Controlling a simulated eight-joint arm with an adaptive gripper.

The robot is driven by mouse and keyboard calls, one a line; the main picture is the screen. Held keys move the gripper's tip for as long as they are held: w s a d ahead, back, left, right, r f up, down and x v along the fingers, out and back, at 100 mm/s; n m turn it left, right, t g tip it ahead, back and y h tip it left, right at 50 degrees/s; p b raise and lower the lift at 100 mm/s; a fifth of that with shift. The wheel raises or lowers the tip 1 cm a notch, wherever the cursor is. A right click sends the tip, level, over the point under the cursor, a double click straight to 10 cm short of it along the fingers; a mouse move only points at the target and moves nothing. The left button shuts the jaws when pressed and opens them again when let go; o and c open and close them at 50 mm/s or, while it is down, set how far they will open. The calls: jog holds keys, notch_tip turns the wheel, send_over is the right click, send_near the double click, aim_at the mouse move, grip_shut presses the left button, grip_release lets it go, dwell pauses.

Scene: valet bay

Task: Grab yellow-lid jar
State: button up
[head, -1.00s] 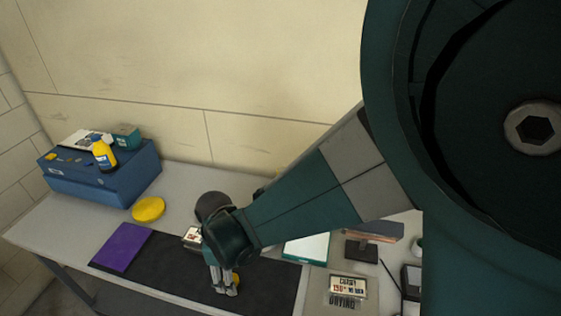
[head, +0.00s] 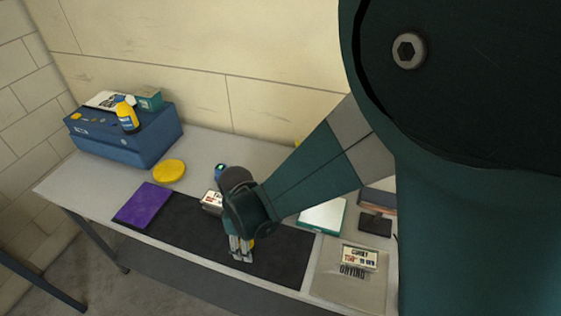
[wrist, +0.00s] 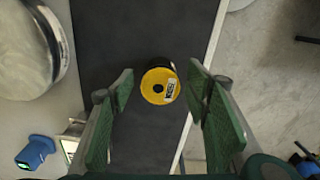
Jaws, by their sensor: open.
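My gripper (wrist: 162,95) is open, with one green-padded finger on each side of the jar in the picture. Clear gaps show between the fingers and the lid, and I cannot tell how far below the fingertips the jar is. In the head view my gripper (head: 241,250) points down over the mat, and only a bit of yellow shows beside its fingers.
A purple cloth (head: 148,204) lies at the mat's left end. Behind it are a yellow round pad (head: 169,171) and a blue toolbox (head: 118,140) with a yellow bottle (head: 127,117) on top.

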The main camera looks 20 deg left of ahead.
jog(key=shift+f, duration=1.2)
jog(key=c, duration=0.9)
